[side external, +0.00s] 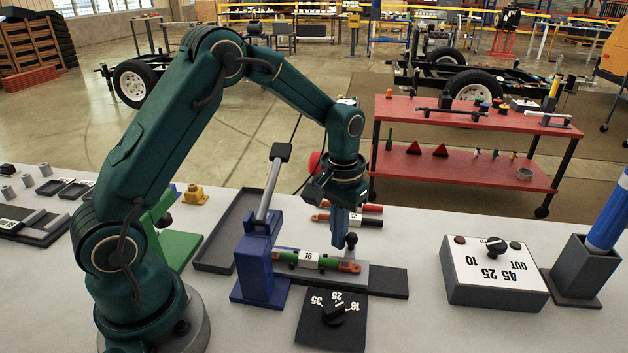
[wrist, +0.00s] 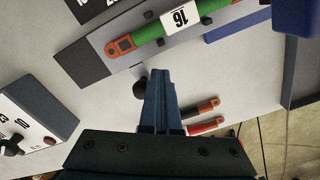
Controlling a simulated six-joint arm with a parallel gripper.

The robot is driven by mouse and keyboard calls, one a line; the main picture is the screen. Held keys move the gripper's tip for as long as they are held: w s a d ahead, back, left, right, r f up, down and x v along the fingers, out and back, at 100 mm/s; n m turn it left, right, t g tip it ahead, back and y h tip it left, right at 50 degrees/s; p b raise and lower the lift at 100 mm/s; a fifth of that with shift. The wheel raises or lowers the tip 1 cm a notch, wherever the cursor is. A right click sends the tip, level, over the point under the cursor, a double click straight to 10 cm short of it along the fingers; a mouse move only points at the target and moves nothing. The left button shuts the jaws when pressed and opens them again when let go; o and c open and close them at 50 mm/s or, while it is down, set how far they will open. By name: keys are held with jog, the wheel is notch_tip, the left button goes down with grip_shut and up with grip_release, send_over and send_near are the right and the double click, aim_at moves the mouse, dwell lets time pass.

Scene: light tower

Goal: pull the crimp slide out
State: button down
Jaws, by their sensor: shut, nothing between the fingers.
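The crimp slide (side external: 378,278) is a grey plate on a darker base beside the blue press (side external: 256,262). It carries a green cable (wrist: 150,33) with copper-coloured ends and a white die block marked 16 (side external: 308,258). A black ball knob (side external: 351,240) stands at the slide's edge. The knob (wrist: 140,88) also shows in the wrist view, just left of my fingertips. My gripper (side external: 346,238) points down beside the knob. In the wrist view my gripper (wrist: 160,74) is shut and empty. I cannot tell whether it touches the knob.
The press lever (side external: 268,192) stands up left of my gripper. A dial plate (side external: 333,315) lies in front. Two cables (side external: 352,216) lie behind. A selector box (side external: 492,268) stands right, and a dark tray (side external: 215,258) lies left. Bare table lies between slide and box.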

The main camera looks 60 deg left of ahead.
jog(key=shift+w+d, duration=2.4)
jog(key=shift+w, duration=0.05)
jog(key=shift+r, duration=0.1)
jog(key=shift+s+a+r, duration=0.3)
jog(key=shift+r, duration=0.15)
jog(key=shift+s+a+r, duration=0.25)
jog(key=shift+r, duration=2.7)
jog(key=shift+r, duration=0.1)
